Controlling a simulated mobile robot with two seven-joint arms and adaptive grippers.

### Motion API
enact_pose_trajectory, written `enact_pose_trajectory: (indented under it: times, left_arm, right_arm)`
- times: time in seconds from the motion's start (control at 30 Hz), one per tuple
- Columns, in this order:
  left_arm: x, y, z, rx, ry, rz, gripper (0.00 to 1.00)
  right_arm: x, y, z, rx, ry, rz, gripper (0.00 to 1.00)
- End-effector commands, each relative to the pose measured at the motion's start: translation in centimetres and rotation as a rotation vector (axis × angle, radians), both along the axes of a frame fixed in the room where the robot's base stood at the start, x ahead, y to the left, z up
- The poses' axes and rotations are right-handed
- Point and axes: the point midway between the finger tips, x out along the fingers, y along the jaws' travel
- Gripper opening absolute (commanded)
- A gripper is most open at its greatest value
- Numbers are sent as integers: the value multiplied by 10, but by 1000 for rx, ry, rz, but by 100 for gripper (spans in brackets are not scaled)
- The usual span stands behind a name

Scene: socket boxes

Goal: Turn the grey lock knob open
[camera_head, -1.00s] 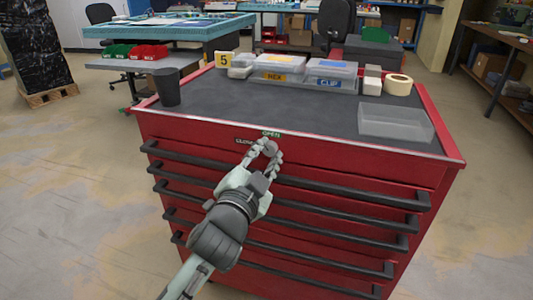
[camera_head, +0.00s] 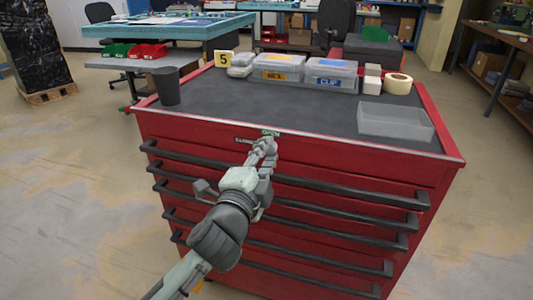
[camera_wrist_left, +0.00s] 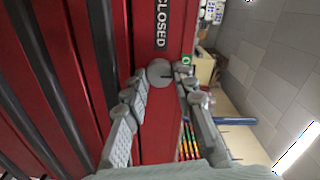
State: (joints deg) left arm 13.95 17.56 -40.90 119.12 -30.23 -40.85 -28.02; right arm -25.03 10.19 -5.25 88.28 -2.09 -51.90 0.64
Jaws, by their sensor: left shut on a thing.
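The grey lock knob (camera_wrist_left: 160,72) is round and sits on the red front of the cabinet, between the fingertips of my left gripper (camera_wrist_left: 160,83). A dark line on its face runs toward the right of the wrist view. A black CLOSED label (camera_wrist_left: 163,24) is above it there, and a green label (camera_wrist_left: 186,60), partly hidden by a finger, is on its right. In the head view my left gripper (camera_head: 264,150) is at the cabinet's top front edge, shut on the knob, under the green OPEN label (camera_head: 271,133). My right gripper is not in view.
The red cabinet (camera_head: 330,155) has several drawers with long dark handles (camera_head: 300,181) below the knob. On its top stand a dark cup (camera_head: 166,87), lidded boxes (camera_head: 279,68), a tape roll (camera_head: 398,84) and a clear tray (camera_head: 395,121). The middle of the top is clear.

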Motion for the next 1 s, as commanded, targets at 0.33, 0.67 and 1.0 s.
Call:
enact_pose_trajectory:
  times: [0.33,0.67,1.0]
  left_arm:
    - [0,0,1,8,-5,0,0]
    - [0,0,0,7,-4,-1,47]
    - [-8,2,-1,7,0,-1,47]
  right_arm:
    - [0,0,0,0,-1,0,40]
    - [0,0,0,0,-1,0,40]
    - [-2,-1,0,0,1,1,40]
